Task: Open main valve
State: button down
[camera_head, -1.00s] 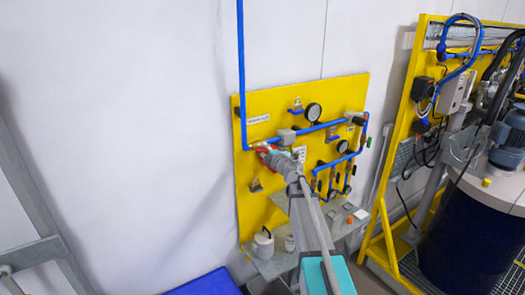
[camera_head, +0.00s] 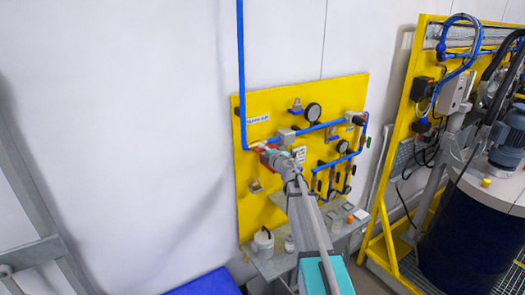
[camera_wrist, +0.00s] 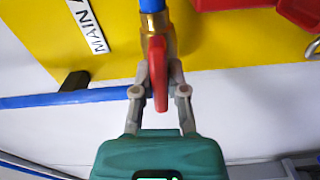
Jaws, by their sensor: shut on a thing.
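The main valve is a brass body (camera_wrist: 156,30) on the blue pipe, with a red lever handle (camera_wrist: 158,72), in the wrist view. The lever points from the brass body toward my gripper. My gripper (camera_wrist: 161,82) is shut on the red lever, with one grey finger on each side of it. A white label (camera_wrist: 88,24) starting with "MAIN" is beside the valve. In the head view, my gripper (camera_head: 265,150) is at the left part of the yellow panel (camera_head: 262,103), and it largely hides the valve and lever.
A grey shelf (camera_head: 275,267) with small items is below. A yellow frame (camera_head: 402,140) and a dark drum (camera_head: 462,245) stand at the right.

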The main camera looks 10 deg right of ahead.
jog(key=shift+n, duration=0.5)
jog(key=c, duration=0.7)
grip_release()
jog(key=shift+o, duration=0.2)
jog(key=v, duration=1.2)
